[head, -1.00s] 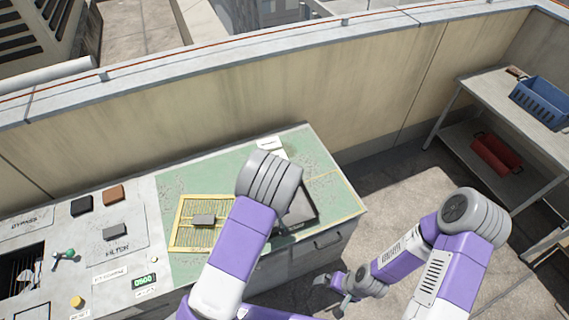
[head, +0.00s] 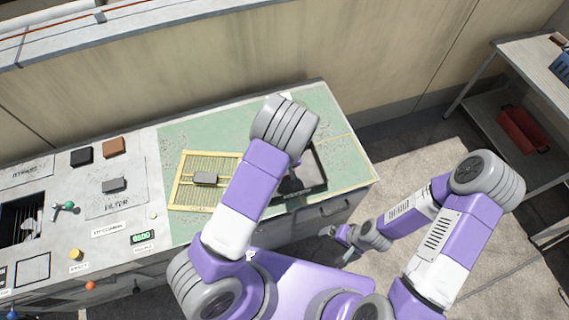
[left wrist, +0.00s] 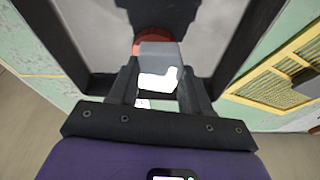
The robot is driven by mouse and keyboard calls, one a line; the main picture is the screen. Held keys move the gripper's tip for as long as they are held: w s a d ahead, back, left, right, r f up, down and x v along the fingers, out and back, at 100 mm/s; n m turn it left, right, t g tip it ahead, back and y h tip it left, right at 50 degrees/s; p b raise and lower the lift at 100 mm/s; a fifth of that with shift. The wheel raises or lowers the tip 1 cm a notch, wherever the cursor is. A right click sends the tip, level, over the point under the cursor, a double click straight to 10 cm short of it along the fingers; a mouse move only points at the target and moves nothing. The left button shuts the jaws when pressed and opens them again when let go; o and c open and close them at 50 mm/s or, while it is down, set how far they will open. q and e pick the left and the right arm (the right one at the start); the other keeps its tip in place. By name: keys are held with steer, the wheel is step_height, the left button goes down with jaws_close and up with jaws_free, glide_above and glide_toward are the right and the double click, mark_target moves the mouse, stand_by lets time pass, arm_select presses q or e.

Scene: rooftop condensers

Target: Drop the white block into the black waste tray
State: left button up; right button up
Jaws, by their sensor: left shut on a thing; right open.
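The white block (left wrist: 158,80) is between the fingers of my left gripper (left wrist: 158,70) in the left wrist view, its near side brightly lit and its other face shaded grey. The gripper is shut on it. The black waste tray (left wrist: 55,45) surrounds the held block in that view, with its grey floor behind. In the head view the tray (head: 321,162) lies at the green mat's right part, partly hidden by my left arm. The block is hidden there. My right gripper (head: 344,242) is open and empty, low beside the bench front.
A red thing (left wrist: 150,40) shows behind the block in the left wrist view. A yellow grid (head: 186,192) with a grey block (head: 205,179) lies left of the tray. Black (head: 82,156) and brown (head: 114,147) blocks sit further left. A shelf (head: 522,70) stands at right.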

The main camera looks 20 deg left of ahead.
arm_select(q)
steer(key=shift+f, duration=0.1)
steer(key=o, duration=1.1)
steer(key=shift+c, duration=0.2)
steer(key=p+v, duration=0.1)
steer(key=v, duration=0.6)
steer(key=shift+r+p, duration=0.35)
